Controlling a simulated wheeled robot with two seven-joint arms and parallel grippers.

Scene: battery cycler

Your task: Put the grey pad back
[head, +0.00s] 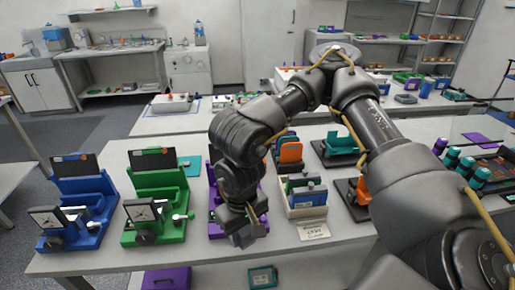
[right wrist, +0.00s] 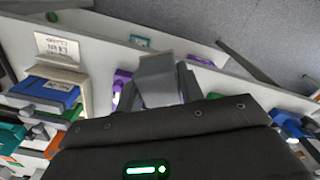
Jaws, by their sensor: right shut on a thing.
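My right gripper (head: 246,228) hangs fingers-down in front of the purple station (head: 217,222), near the table's front edge, and covers much of that station. In the right wrist view the gripper (right wrist: 160,95) is shut on a plain grey block (right wrist: 158,70), which looks like the grey pad. In the head view the pad is too small and too hidden by the gripper to make out. I cannot tell whether it touches the station. My left gripper is not in view.
A green station (head: 155,205) and a blue station (head: 75,215) stand to the left. A cream holder (head: 292,211) with blue and green slabs stands just right of the gripper, with a label card (head: 314,231) before it. The white table (head: 120,262) has a narrow clear front strip.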

